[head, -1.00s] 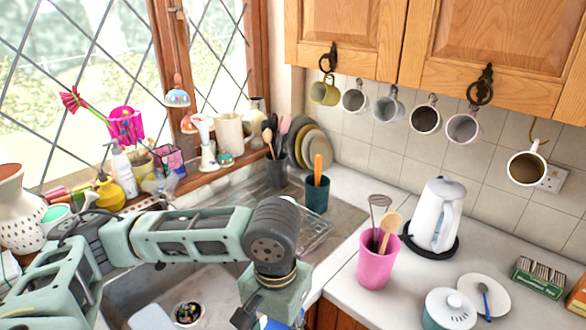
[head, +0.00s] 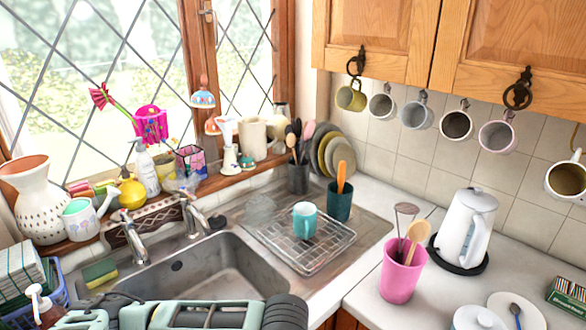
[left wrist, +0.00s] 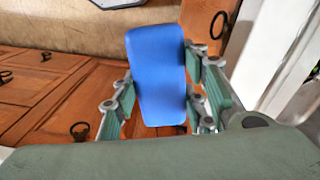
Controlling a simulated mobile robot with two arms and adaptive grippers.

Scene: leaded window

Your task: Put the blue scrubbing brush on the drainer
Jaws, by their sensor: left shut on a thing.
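The blue scrubbing brush (left wrist: 157,60) fills the middle of the left wrist view as a rounded blue block. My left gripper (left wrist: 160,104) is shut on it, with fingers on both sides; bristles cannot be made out. In the head view only part of my left arm shows along the bottom edge, and its gripper and the brush are out of frame. The drainer (head: 318,258) is a wire rack on the steel draining board, right of the sink. A teal mug (head: 305,220) stands on it towards the back. My right gripper is not in view.
The empty-looking sink basin (head: 215,270) lies left of the drainer, with taps (head: 196,215) behind. A dark teal utensil pot (head: 340,203) stands at the drainer's back right. A pink utensil pot (head: 400,273) and white kettle (head: 467,230) stand on the right counter. The rack's front is clear.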

